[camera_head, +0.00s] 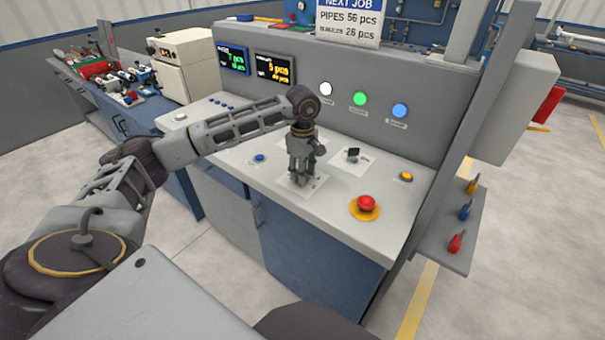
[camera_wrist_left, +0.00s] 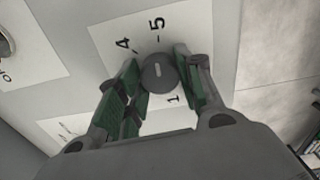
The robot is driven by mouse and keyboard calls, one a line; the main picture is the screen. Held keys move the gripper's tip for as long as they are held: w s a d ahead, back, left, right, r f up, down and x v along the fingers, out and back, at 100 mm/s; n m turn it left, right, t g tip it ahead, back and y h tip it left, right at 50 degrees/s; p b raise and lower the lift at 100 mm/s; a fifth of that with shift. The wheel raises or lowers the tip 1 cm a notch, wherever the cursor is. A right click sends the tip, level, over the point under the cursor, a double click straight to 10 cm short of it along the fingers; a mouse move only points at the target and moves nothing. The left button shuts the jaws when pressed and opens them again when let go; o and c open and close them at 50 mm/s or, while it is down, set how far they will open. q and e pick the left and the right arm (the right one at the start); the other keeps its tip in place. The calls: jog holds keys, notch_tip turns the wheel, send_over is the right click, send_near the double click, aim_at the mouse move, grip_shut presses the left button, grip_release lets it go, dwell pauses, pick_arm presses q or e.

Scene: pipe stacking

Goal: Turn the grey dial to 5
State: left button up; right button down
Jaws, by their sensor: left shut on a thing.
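The grey dial (camera_wrist_left: 158,74) is round and sits on a white card (camera_wrist_left: 104,38) printed with numbers; 5, 4 and 1 are readable in the left wrist view. A short light mark on the dial runs up and down in that view, roughly in line with the 5. My left gripper (camera_wrist_left: 159,84) points down over the card, its green-padded fingers on either side of the dial, shut on it. In the head view my left gripper (camera_head: 300,182) covers the dial on the panel top. My right gripper is not in view.
On the panel top are a black knob (camera_head: 353,153) on its own card, a red stop button (camera_head: 365,203), a yellow button (camera_head: 406,176) and a blue button (camera_head: 259,157). Behind stands an upright panel with lit buttons (camera_head: 360,99) and displays (camera_head: 273,69).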

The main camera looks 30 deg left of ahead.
pick_arm(q)
jog(key=shift+m, duration=0.6)
jog(key=shift+c, duration=0.2)
jog(key=o, duration=1)
jog(key=shift+o, duration=0.2)
notch_tip(320, 180, up, 12)
dwell(0.6)
